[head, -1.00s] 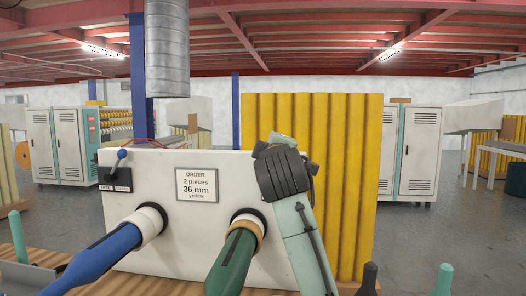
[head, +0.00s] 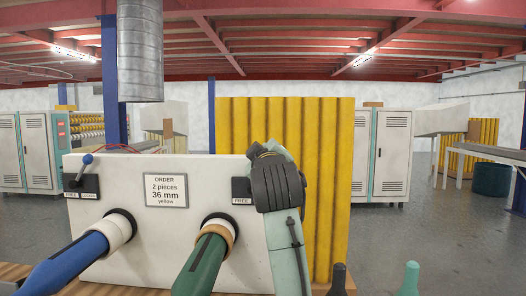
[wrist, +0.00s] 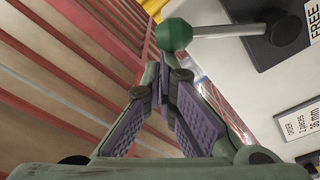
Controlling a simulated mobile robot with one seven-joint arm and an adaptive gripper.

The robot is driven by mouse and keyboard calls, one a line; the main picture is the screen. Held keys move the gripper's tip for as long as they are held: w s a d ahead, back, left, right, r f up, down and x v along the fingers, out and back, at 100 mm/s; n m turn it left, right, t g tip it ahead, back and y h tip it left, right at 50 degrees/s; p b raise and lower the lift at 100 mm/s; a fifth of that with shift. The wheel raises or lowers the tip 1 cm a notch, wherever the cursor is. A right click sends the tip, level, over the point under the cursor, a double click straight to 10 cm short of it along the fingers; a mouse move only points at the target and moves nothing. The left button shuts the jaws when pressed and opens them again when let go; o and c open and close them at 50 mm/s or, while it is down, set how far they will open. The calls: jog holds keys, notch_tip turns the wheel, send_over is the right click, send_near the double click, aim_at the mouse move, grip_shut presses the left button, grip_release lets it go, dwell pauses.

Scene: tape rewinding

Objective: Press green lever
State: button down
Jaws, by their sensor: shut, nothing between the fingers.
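The green lever's round knob (wrist: 174,34) shows at the top of the wrist view, on a grey rod that comes out of a black plate (wrist: 272,40) marked FREE. My gripper (wrist: 163,72) is shut and empty, its purple-padded fingers together just below the knob in that view. I cannot tell whether they touch it. In the head view the black plate (head: 241,187) shows partly beside my arm, on the right of the white panel (head: 145,240). The green knob and my fingertips are hidden there behind my wrist.
A blue-knobbed lever (head: 87,159) stands at the panel's left. A blue spindle (head: 65,262) and a dark green spindle (head: 202,262) stick out below the order sign (head: 166,190). Yellow corrugated sheets (head: 330,150) stand behind my arm.

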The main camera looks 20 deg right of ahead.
dwell(0.4)
notch_tip(320, 180, up, 4)
jog(key=w+a+p, duration=0.2)
jog(key=a+p, duration=0.1)
jog(key=p, duration=0.1)
jog(key=f+b+v, duration=0.1)
jog(key=b+v, duration=0.3)
jog(key=v, duration=0.6)
jog(key=shift+s+d, duration=0.25)
jog(key=shift+d, duration=0.05)
jog(key=shift+f, duration=0.1)
